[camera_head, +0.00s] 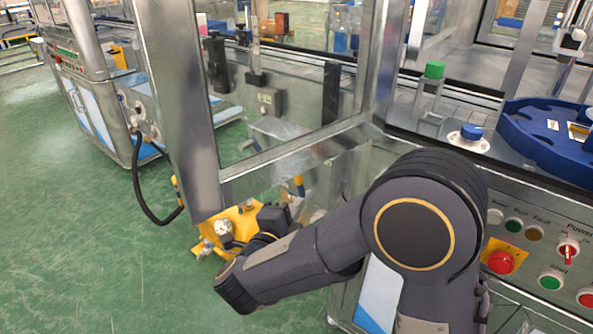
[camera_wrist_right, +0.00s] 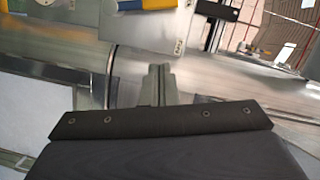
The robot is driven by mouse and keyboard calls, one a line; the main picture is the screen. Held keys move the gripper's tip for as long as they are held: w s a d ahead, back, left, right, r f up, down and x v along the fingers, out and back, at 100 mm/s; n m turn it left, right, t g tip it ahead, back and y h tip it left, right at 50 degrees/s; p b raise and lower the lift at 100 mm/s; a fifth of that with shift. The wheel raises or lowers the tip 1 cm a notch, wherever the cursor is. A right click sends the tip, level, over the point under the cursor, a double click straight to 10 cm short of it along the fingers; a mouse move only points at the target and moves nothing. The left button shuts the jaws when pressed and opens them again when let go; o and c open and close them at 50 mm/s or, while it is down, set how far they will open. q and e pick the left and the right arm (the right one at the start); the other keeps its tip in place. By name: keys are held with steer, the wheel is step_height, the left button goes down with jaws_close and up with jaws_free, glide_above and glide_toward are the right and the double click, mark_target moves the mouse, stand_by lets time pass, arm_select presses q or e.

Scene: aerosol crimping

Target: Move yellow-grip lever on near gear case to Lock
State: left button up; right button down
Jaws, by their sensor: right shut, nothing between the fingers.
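In the right wrist view a yellow piece (camera_wrist_right: 146,4), possibly the lever's grip, is cut off by the top edge. A pale plate (camera_wrist_right: 150,28) with small unreadable markings lies below it. My right gripper (camera_wrist_right: 158,72) is shut and empty, with its fingertips below the plate and apart from the yellow piece. In the head view my right arm reaches left across the machine's front, and its fingers are not clearly seen. I cannot make out the gear case or the lever's setting. My left gripper is not in view.
In the head view a yellow unit with a gauge (camera_head: 224,229) sits low beside my right wrist. A metal frame post (camera_head: 180,100) and glass panels stand close behind. The control panel (camera_head: 530,262) with buttons is at right. Green floor (camera_head: 80,240) is open at left.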

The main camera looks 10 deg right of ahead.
mark_target(300, 180)
steer(key=x, duration=0.6)
steer(key=b+x, duration=0.1)
steer(key=x, duration=0.2)
steer(key=shift+w+d+r, duration=0.2)
steer(key=shift+d+r, duration=0.05)
steer(key=shift+d, duration=0.1)
steer(key=w+a, duration=0.1)
steer(key=w+a+f, duration=0.1)
steer(key=w, duration=0.1)
steer(key=shift+w+a, duration=0.1)
steer(key=shift+a, duration=0.1)
steer(key=shift+w+a+f+n+p, duration=0.1)
steer(key=shift+w+a+n+p, duration=0.55)
steer(key=shift+w+p, duration=0.2)
